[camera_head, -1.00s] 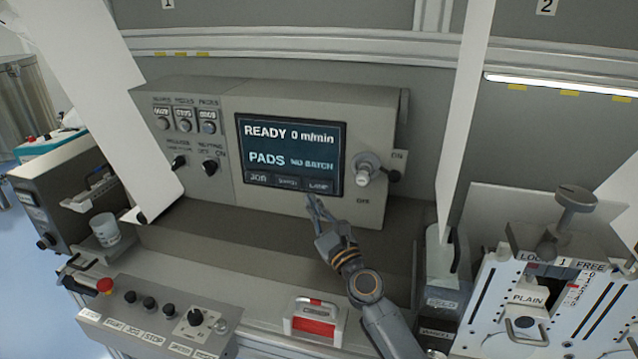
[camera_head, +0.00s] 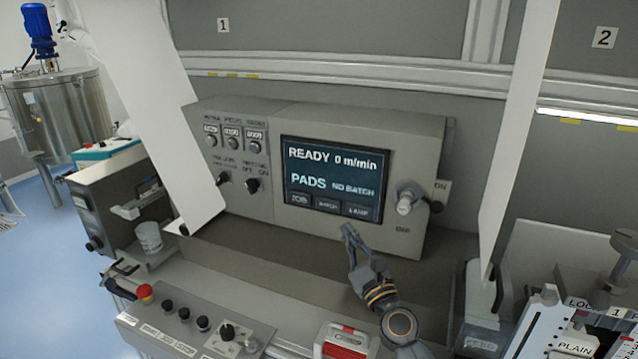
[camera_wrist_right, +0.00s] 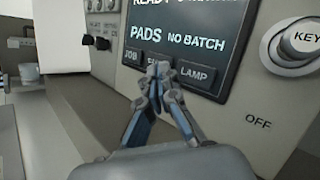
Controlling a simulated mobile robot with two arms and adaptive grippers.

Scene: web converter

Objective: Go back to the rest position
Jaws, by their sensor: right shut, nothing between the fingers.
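My right gripper (camera_head: 352,236) is in front of the lower edge of the control panel's screen (camera_head: 329,178), with its fingertips together and nothing between them. In the right wrist view its closed fingers (camera_wrist_right: 160,80) point at the row of JOB, middle and LAMP buttons, hiding part of the middle one. I cannot tell from these views whether the tips touch the panel. The screen reads READY 0 m/min, PADS, NO BATCH. My left gripper is not in view.
A key switch (camera_head: 408,198) sits right of the screen. White web sheets hang at left (camera_head: 150,120) and right (camera_head: 520,130). Below are a button box with a red stop button (camera_head: 145,292) and a red-and-white case (camera_head: 342,343). A cup (camera_head: 149,237) stands at left.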

